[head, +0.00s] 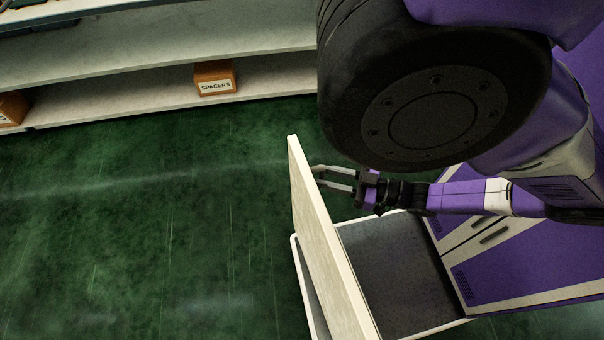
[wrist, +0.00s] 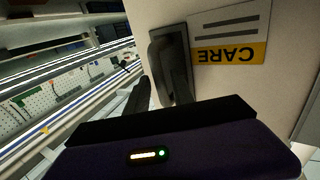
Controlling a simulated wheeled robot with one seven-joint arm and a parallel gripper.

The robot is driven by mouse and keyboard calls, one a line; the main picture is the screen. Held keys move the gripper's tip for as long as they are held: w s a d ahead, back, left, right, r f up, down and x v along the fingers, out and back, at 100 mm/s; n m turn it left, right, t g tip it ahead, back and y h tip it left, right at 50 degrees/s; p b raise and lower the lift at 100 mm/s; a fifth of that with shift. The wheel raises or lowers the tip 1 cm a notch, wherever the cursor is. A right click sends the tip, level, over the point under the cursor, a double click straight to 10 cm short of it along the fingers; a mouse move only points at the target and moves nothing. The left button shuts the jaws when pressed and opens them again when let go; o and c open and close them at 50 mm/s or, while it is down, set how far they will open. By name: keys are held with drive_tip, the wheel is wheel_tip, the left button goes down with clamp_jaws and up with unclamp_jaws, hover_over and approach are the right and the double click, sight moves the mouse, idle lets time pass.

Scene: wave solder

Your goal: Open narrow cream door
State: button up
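The narrow cream door (head: 325,240) stands steeply across the lower middle of the head view, seen nearly edge-on. In the wrist view its cream face (wrist: 210,80) fills the right side, with a dark rectangular handle plate (wrist: 158,45) near its left edge and an upside-down CARE label (wrist: 228,54). My gripper (head: 332,178) is at the door's right side in the head view, its fingers apart. In the wrist view one finger overlaps the handle plate and the other lies left of the door's edge. I cannot tell whether either touches. The hinge is hidden.
Pale shelves (head: 140,95) run along the back, with an orange SPACERS box (head: 215,78) on the lower one. The green floor (head: 150,220) left of the door is clear.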

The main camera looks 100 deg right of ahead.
drive_tip(key=b+v, duration=0.1)
drive_tip(key=v, duration=0.5)
drive_tip(key=shift+s+a, duration=0.2)
drive_tip(key=shift+s, duration=0.05)
drive_tip(key=shift+f, duration=0.1)
